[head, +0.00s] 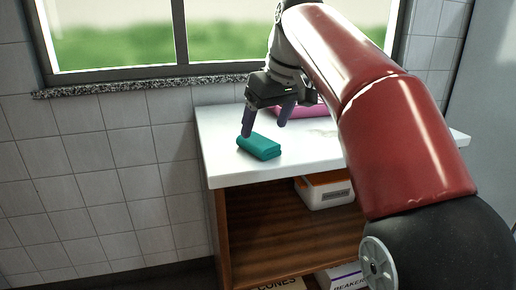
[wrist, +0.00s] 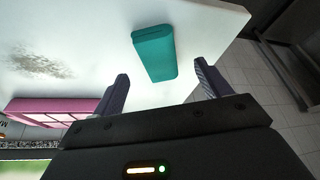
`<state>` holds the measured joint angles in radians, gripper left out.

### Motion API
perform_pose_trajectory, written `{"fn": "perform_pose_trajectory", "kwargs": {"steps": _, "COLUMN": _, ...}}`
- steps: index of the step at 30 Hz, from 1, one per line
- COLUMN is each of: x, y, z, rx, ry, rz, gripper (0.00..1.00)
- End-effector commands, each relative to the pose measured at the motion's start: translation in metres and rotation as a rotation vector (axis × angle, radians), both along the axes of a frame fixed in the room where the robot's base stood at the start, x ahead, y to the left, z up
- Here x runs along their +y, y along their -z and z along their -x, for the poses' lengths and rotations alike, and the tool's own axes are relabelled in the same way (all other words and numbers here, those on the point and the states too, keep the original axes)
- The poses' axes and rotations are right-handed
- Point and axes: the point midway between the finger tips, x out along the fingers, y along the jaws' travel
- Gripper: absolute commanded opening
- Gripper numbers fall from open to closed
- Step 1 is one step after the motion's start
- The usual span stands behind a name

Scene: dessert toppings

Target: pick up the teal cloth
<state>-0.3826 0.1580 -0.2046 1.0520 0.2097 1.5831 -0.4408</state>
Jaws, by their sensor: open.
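The teal cloth (head: 258,147) is a small folded block lying on the white countertop (head: 226,174), near its left front corner. In the wrist view the teal cloth (wrist: 155,52) lies ahead of my fingers, roughly between their lines. My gripper (head: 265,125) hangs just above and behind the cloth in the head view, with its fingers spread apart. In the wrist view my gripper (wrist: 163,86) is open and empty between its two fingers. From these views I cannot tell the exact height of the fingertips above the cloth.
A pink item (head: 300,110) lies at the back of the counter, and it also shows in the wrist view (wrist: 50,108). A greyish smudge (wrist: 38,62) marks the counter. A white and orange box (head: 325,190) sits on the shelf below. A tiled wall and window stand behind.

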Motion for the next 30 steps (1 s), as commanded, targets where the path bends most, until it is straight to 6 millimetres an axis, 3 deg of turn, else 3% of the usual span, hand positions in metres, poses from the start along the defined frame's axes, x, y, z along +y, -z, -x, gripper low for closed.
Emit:
{"fn": "perform_pose_trajectory", "kwargs": {"steps": 12, "x": 0.014, "y": 0.045, "z": -0.022, "rx": -0.001, "ry": 0.0, "rz": 0.001, "gripper": 0.76}}
{"fn": "perform_pose_trajectory", "kwargs": {"steps": 30, "x": 0.014, "y": 0.048, "z": -0.022, "rx": -0.002, "ry": 0.001, "rz": -0.001, "gripper": 0.76}}
